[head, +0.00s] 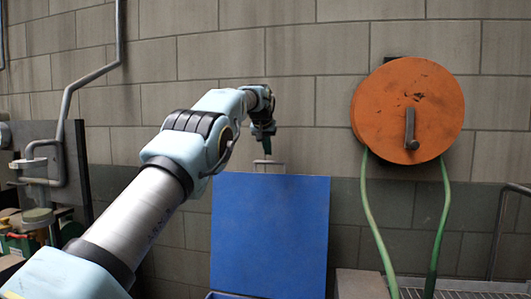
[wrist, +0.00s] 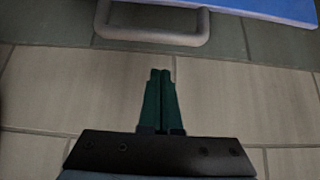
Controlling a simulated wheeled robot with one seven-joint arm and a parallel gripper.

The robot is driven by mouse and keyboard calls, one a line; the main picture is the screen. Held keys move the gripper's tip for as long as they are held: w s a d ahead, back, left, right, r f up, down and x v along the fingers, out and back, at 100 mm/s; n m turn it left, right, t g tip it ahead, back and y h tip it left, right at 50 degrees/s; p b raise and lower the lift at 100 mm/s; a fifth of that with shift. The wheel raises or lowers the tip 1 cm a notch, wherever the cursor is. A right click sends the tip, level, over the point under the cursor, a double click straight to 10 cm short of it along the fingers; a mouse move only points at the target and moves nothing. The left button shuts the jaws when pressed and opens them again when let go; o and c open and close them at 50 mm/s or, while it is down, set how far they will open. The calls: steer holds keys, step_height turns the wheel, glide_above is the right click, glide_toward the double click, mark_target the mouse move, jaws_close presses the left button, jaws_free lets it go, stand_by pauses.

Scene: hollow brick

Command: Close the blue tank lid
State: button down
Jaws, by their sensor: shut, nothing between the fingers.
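The blue tank lid (head: 270,235) stands raised and nearly upright in front of the wall, its broad blue face showing in the head view. A grey bar handle (head: 268,162) is on its top edge. My gripper (head: 266,152) is shut and empty, pointing down just above or behind the handle; I cannot tell if they touch in the head view. In the wrist view, the shut green fingers (wrist: 160,73) are apart from the handle (wrist: 152,37), with the lid's blue edge (wrist: 270,8) at the upper right. Only a sliver of the blue tank (head: 228,296) shows at the bottom.
An orange hose reel (head: 408,110) with a green hose (head: 376,220) is on the block wall to the right. A grey pipe (head: 90,78) and a dark panel (head: 75,160) stand at the left. A metal rail (head: 499,230) is at the far right.

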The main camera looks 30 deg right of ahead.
steer(key=f, duration=0.1)
steer(key=s+a+f+p, duration=0.1)
steer(key=shift+s+a+f, duration=0.1)
steer(key=shift+s+f, duration=0.1)
steer(key=shift+f, duration=0.1)
stand_by(0.7)
stand_by(0.4)
